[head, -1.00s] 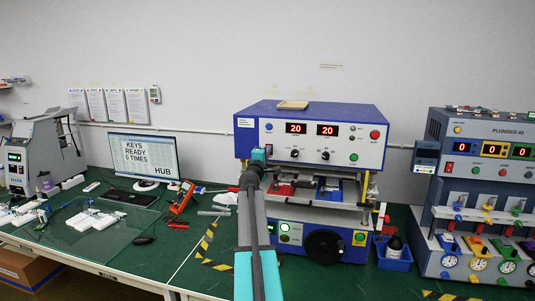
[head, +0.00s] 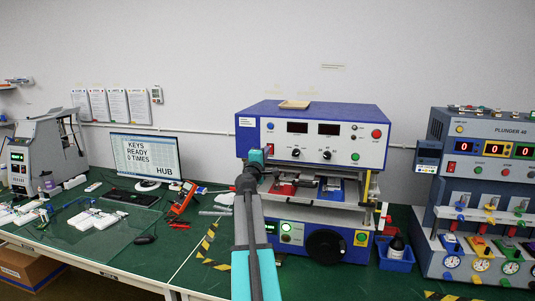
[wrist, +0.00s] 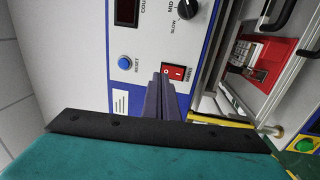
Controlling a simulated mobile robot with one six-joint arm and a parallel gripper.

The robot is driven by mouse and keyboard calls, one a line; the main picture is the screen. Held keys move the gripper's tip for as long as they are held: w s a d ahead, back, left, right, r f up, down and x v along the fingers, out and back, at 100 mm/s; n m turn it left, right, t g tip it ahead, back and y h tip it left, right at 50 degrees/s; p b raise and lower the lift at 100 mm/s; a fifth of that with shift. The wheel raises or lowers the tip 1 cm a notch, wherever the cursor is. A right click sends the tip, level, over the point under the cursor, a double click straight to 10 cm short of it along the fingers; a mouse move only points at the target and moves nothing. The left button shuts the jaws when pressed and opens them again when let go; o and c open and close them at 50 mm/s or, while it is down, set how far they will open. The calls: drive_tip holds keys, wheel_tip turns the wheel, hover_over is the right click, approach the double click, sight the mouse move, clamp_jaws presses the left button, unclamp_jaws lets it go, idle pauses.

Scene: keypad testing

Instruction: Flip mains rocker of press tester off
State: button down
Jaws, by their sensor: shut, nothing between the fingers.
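The press tester (head: 345,151) is a blue and white bench machine in the middle of the head view. Its two displays (head: 298,127) are dark. The red mains rocker (wrist: 173,72), marked MAINS, shows in the wrist view on the white panel, below and right of the blue reset button (wrist: 124,61). My gripper (wrist: 160,82) is shut and empty, its dark fingertips close beside the rocker; I cannot tell whether they touch it.
The plunger tester (head: 490,146) stands at the right with lit displays. A blue bin (head: 395,261) sits between the machines. A monitor (head: 147,155) and a red handheld meter (head: 184,198) are at the left. The press bay (wrist: 257,58) lies right of the rocker in the wrist view.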

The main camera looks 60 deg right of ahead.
drive_tip(key=r+b+v, duration=0.2)
drive_tip(key=v, duration=0.7)
drive_tip(key=shift+a+b, duration=0.15)
drive_tip(key=shift+b, duration=0.2)
